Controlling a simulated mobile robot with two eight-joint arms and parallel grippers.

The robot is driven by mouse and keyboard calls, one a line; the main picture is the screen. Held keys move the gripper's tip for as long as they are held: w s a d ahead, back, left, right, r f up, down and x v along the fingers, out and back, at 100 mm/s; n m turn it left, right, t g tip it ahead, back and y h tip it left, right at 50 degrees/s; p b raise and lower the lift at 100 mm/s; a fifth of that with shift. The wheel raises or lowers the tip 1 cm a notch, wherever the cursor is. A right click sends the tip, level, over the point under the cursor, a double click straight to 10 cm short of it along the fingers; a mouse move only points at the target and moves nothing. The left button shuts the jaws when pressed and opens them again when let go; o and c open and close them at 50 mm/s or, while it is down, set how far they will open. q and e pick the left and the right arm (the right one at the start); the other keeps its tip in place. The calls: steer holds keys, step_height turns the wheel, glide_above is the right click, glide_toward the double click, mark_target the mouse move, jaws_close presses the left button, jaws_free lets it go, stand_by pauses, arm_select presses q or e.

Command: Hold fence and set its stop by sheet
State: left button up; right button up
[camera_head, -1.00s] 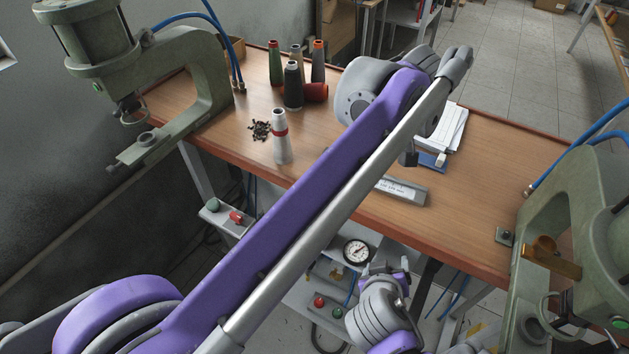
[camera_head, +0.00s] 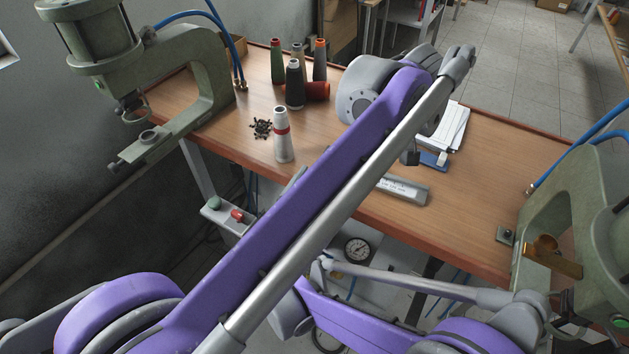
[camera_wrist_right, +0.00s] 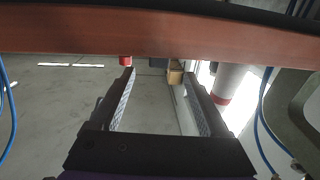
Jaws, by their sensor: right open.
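Two green presses stand at the table. The left press (camera_head: 215,75) has a flat bar with a round knob (camera_head: 140,150) at its foot. The right press (camera_head: 610,190) has a brass-coloured piece (camera_head: 550,261) in its throat. A grey bar with a white printed label (camera_head: 400,189) lies near the front edge. My left arm crosses the view; its gripper is mostly hidden, and its jaws cannot be made out. My right gripper (camera_wrist_right: 160,95) is open and empty in the right wrist view, hidden in the head view.
A brown beam (camera_wrist_right: 150,40) crosses the right wrist view.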

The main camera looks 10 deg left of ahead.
steer(key=x, duration=1)
steer(key=shift+w+d, duration=0.1)
steer(key=shift+w, duration=0.05)
jaws_close()
arm_select(q)
steer(key=shift+c, duration=0.5)
stand_by(0.5)
steer(key=m+h, duration=0.2)
steer(key=m, duration=0.3)
glide_above(375, 173)
steer(key=a, duration=0.5)
steer(key=shift+g, duration=0.3)
step_height(375, 173, down, 9)
steer(key=shift+w+d+r, duration=0.1)
steer(key=shift+w+d, duration=0.05)
